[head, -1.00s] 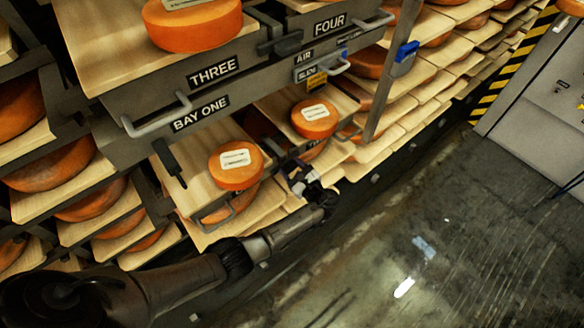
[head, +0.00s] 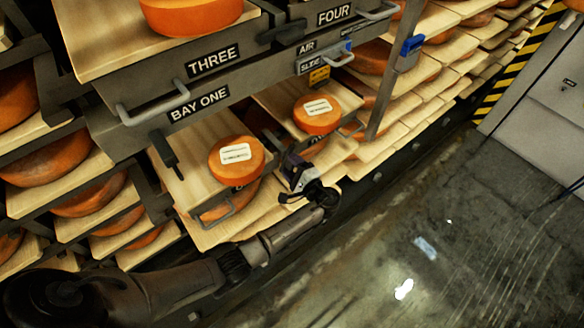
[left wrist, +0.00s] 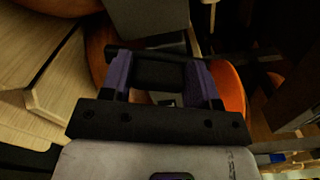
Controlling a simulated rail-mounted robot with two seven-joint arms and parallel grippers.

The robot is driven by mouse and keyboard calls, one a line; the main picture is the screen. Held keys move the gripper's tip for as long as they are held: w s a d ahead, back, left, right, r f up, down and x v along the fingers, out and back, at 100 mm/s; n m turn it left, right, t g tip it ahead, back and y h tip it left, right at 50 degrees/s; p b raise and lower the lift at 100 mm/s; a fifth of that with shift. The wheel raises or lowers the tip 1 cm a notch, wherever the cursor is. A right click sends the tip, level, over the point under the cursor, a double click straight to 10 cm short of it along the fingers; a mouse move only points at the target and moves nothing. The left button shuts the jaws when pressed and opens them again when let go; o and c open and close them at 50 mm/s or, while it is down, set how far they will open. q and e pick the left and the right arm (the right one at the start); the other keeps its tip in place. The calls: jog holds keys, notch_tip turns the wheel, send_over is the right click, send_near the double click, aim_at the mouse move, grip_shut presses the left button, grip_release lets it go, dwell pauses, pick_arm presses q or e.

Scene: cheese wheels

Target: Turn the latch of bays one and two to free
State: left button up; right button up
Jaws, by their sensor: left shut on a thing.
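Bay one's black latch (head: 165,152) hangs down from the front rail at the left of the bay one board, with nothing touching it. My left gripper (head: 290,163) is low in front of the rack, between the bay one and bay two cheeses. In the left wrist view its purple-sided fingers (left wrist: 160,77) are shut on a dark bar (left wrist: 155,50) that crosses between them. This bar appears to be bay two's latch; its angle is mostly hidden in the head view. My right gripper is not in view.
Cheese wheels sit on the bay one board (head: 190,185) and bay two board (head: 338,150). Pull handles (head: 216,210) stick out at the board fronts. A rack post (head: 385,95) stands to the right. The floor (head: 400,240) in front is clear.

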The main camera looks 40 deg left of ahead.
pick_arm(q)
jog(key=n+b, duration=0.1)
jog(key=n, duration=0.2)
jog(key=shift+f+b, duration=0.2)
jog(key=shift+b, duration=0.1)
jog(key=shift+n+b, duration=0.4)
jog(key=shift+n, duration=0.3)
jog(key=o, duration=0.9)
jog(key=shift+d, duration=0.1)
